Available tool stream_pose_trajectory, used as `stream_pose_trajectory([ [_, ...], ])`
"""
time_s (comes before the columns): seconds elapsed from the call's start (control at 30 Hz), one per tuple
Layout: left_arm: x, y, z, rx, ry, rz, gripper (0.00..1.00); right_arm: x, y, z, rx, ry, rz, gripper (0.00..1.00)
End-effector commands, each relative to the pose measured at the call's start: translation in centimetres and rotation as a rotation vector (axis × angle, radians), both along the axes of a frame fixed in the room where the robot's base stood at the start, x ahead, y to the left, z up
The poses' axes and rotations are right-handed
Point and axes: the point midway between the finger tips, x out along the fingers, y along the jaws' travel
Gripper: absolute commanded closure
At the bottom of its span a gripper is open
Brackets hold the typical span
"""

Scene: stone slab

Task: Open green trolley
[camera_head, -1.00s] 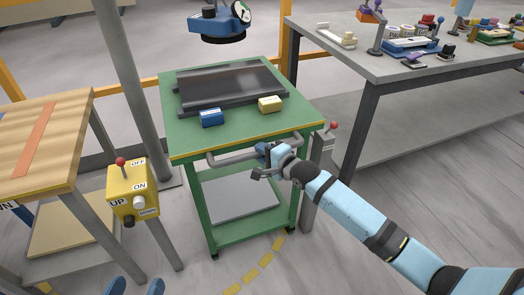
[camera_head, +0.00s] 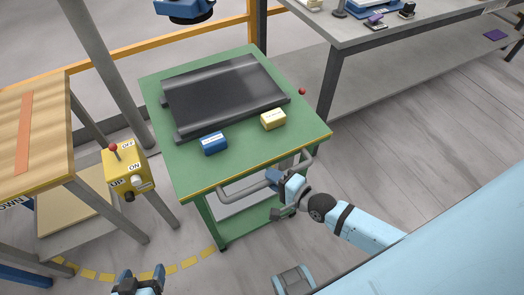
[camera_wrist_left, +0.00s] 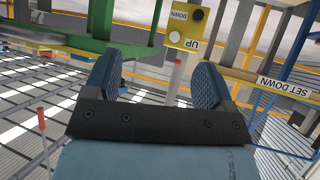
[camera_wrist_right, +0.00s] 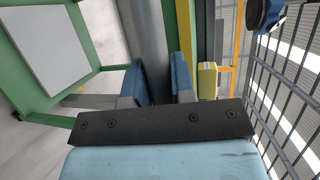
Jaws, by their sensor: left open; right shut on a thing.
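The green trolley (camera_head: 290,148) stands turned at an angle in the middle of the head view. Its grey bar handle (camera_head: 238,190) runs along the near edge. My right gripper (camera_head: 274,180) is shut on this handle near its middle. In the right wrist view, the fingers (camera_wrist_right: 163,82) sit on either side of the grey bar (camera_wrist_right: 148,28). My left gripper (camera_head: 138,279) is open and empty, low in front of the trolley's left side. Its spread fingers (camera_wrist_left: 157,85) show in the left wrist view with nothing between them.
A yellow control box (camera_head: 125,170) and wooden-topped table (camera_head: 50,130) stand left. A red-knobbed post (camera_head: 302,91) is behind the right side. Yellow floor dashes (camera_head: 140,276) curve in front.

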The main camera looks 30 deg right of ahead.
Motion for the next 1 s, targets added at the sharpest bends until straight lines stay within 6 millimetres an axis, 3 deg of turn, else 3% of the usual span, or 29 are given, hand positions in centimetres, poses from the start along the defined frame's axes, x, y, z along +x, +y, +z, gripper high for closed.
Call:
stream_pose_trajectory([
  [0.1,-0.1,0.1,0.7,-0.003,0.009,0.004,0.23,-2.4,-0.1,0.2,-0.001,0.004,0.001,1.0],
  [0.33,-0.2,0.1,1.1,-0.008,0.017,0.007,0.23,-4.9,-0.2,0.1,-0.002,0.001,0.0,1.0],
  [0.87,-0.1,0.1,0.7,-0.01,0.027,0.015,0.23,-5.8,-0.2,0.0,-0.002,-0.001,0.0,1.0],
  [0.9,-0.1,0.1,0.8,-0.01,0.024,0.014,0.23,-5.8,-0.2,0.0,-0.002,-0.001,0.0,0.72],
  [1.0,0.0,0.1,0.9,-0.011,0.023,0.014,0.23,-5.7,-0.2,0.0,-0.002,-0.001,0.0,0.52],
])
